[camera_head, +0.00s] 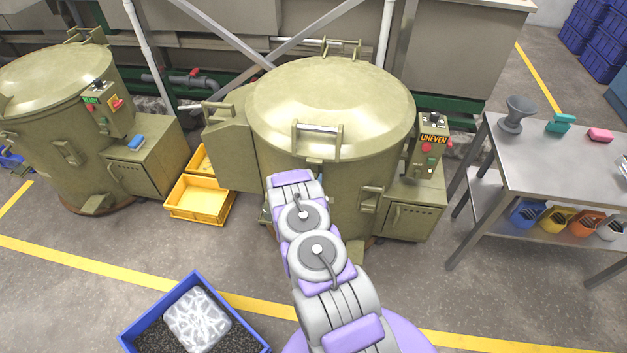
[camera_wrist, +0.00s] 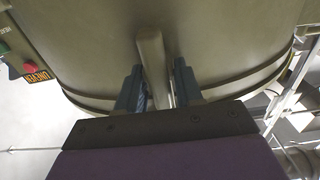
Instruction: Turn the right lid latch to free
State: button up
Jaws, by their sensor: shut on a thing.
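The barrel with the "UNEVEN" sign (camera_head: 330,100) stands upright in the middle of the head view, its domed olive lid down. In the wrist view my gripper (camera_wrist: 158,82) has its two dark fingers on either side of a narrow olive bar, which looks like the lid latch (camera_wrist: 151,55). The fingers are shut on it, against the barrel's side. In the head view my arm reaches to the barrel's front and hides the gripper and the latch. The latch's exact turn angle cannot be told.
A control box (camera_head: 431,137) is on the barrel's right. A steel table (camera_head: 570,165) stands further right. A second barrel (camera_head: 55,90) and yellow crates (camera_head: 200,198) are on the left. A blue crate (camera_head: 150,325) of dark pellets lies in front. Floor is clear at front right.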

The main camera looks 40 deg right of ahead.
jog(key=shift+c, duration=1.1)
jog(key=m, duration=0.3)
jog(key=shift+s+d+m, duration=0.1)
jog(key=shift+s+m, duration=0.05)
jog(key=shift+m, duration=0.15)
jog(key=m, duration=0.1)
jog(key=m+b, duration=0.1)
jog(key=m, duration=0.2)
jog(key=shift+s+d+f+m+b, duration=0.2)
jog(key=shift+f+m+b, duration=0.1)
jog(key=shift+b, duration=0.1)
jog(key=m+b, duration=0.1)
jog(key=m, duration=0.1)
jog(key=m+b, duration=0.1)
jog(key=m, duration=0.2)
jog(key=shift+s+d+f+b, duration=0.1)
jog(key=shift+s+f+b, duration=0.1)
jog(key=shift+b, duration=0.15)
jog(key=shift+s+f+m, duration=0.1)
jog(key=shift+f+m, duration=0.05)
jog(key=shift+m, duration=1)
jog(key=shift+f+m, duration=0.15)
jog(key=shift+m, duration=1)
